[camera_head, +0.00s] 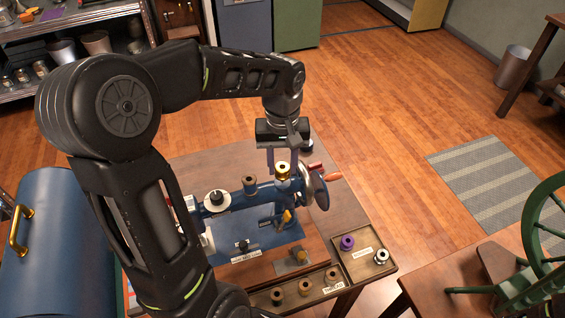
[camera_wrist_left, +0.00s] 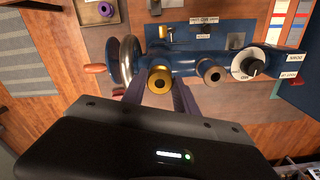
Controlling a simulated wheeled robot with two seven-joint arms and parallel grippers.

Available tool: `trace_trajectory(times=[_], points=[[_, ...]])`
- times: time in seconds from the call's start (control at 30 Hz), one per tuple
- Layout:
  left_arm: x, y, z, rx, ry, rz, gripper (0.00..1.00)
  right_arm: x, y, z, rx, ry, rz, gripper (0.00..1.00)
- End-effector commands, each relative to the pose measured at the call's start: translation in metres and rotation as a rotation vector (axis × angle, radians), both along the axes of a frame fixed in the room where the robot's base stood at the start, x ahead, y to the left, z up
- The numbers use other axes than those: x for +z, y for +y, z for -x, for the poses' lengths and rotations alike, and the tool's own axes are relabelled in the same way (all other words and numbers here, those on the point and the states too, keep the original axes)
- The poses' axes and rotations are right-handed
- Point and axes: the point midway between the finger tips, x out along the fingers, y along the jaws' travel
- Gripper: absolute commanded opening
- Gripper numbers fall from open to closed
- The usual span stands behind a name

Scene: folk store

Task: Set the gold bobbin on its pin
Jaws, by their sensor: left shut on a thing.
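The gold bobbin (camera_head: 283,170) is over the right end of the blue sewing machine's arm (camera_head: 266,189), near the handwheel (camera_head: 316,188). My left gripper (camera_head: 284,160) reaches down from above and is shut on it. In the left wrist view the gold bobbin (camera_wrist_left: 160,80) is between the two fingers of my left gripper (camera_wrist_left: 158,90), its open centre facing the camera. I see no bare pin; whatever is under the bobbin is hidden, and I cannot tell whether it touches the machine. My right gripper is in neither view.
A brown bobbin (camera_head: 249,184) stands on the machine's arm beside the gold one, left of it. A white dial (camera_head: 217,200) is farther left. Several brown bobbins line the front.

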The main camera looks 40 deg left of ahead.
Motion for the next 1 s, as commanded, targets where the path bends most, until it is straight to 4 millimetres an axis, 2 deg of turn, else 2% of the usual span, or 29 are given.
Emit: trace_trajectory(times=[0.3,1.0], points=[[-0.012,0.000,0.000,0.000,0.000,0.000,0.16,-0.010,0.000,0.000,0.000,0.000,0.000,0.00],[-0.019,0.000,0.000,0.000,0.000,0.000,0.15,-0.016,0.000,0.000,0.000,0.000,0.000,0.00]])
